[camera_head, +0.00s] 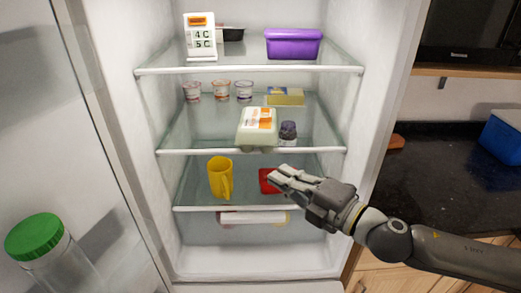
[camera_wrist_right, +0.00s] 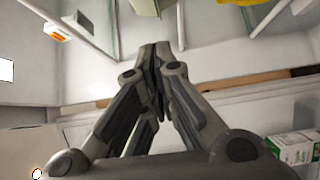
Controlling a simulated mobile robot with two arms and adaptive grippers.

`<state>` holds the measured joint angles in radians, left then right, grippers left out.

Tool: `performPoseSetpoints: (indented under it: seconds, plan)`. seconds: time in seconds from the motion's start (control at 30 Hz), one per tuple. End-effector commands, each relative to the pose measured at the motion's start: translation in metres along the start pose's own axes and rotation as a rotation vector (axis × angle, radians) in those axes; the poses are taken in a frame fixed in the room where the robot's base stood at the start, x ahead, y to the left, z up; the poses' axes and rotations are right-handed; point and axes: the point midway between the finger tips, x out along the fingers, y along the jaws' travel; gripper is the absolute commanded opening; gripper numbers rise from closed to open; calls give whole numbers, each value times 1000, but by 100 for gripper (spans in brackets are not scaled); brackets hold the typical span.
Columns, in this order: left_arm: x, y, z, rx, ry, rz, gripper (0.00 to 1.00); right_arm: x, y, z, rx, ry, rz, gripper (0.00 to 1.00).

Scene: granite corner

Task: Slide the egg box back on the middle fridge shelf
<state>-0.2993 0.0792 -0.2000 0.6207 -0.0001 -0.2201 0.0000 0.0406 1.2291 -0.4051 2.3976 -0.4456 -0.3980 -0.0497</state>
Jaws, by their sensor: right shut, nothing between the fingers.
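The egg box (camera_head: 257,127), pale with an orange and white label, sits at the front of the middle fridge shelf (camera_head: 200,151), its front at the shelf's white front edge. A small dark jar (camera_head: 288,131) stands close at its right. My right gripper (camera_head: 277,176) is shut and empty, in front of the fridge, below and right of the egg box and apart from it. In the right wrist view its fingers (camera_wrist_right: 156,50) are together with nothing between them. My left gripper is not in view.
Behind the egg box are a yellow packet (camera_head: 285,96) and small cups (camera_head: 221,90). A purple tub (camera_head: 293,43) is above; a yellow jug (camera_head: 220,177) and red item (camera_head: 268,181) are below. The open door with a green-lidded jar (camera_head: 35,237) is left.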

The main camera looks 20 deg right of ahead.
Motion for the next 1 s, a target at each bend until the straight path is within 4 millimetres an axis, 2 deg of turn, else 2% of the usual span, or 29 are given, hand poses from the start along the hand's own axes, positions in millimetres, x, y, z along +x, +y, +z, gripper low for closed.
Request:
performPoseSetpoints:
  seconds: [0.03, 0.37, 0.57, 0.8, 1.0]
  plan:
    - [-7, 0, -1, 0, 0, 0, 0, 5, 5, 0, 2, -1, 3, 0]
    - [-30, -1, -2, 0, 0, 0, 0, 39, 6, -2, 1, 3, 3, 0]
    - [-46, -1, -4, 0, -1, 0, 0, 68, 6, -2, 0, 4, 2, 0]
    - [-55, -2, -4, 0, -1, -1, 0, 87, 2, 19, -1, 3, -1, 0]
    - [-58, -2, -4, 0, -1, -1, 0, 93, 1, 26, -1, 4, -1, 0]
